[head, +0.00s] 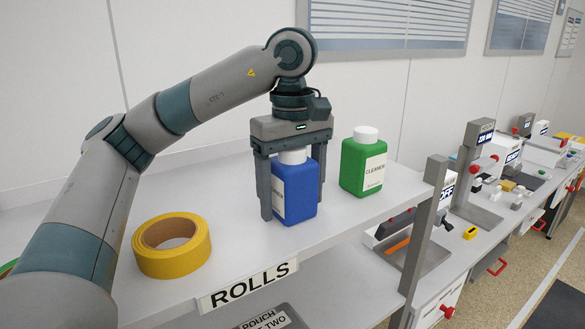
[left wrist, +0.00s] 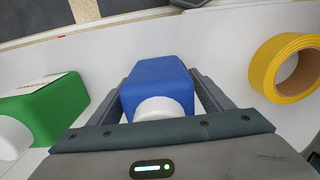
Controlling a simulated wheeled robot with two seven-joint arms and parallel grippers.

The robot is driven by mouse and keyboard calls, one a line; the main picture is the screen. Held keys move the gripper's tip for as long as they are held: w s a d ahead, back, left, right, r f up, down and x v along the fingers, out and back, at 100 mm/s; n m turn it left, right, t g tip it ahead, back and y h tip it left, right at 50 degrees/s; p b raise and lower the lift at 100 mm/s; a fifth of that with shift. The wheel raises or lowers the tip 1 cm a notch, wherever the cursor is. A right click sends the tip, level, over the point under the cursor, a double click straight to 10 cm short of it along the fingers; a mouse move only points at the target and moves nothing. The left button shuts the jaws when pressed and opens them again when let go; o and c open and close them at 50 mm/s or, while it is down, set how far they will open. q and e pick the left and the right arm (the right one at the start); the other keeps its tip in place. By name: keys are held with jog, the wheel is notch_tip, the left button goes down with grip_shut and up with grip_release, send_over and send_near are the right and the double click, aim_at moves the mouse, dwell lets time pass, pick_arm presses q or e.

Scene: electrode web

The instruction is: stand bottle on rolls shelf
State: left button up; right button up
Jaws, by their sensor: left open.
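A blue bottle (head: 299,194) with a white cap and a pale label stands upright on the white shelf marked ROLLS (head: 225,254). My left gripper (head: 294,205) is above it and pointing down, with one finger on each side of the bottle. It is open. The left wrist view shows the blue bottle (left wrist: 157,83) between the two fingers, its white cap toward the palm. A green bottle (head: 363,165) labelled CLEANER stands to the right, apart from the gripper; it also shows in the left wrist view (left wrist: 52,108). My right gripper is not in view.
A yellow tape roll (head: 171,246) lies on the shelf left of the blue bottle. A grey post (head: 427,235) stands at the shelf's right end. Beyond it, a lower bench carries several devices. The shelf is bare between the tape roll and blue bottle.

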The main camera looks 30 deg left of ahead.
pick_arm(q)
jog(key=shift+r, duration=6.05)
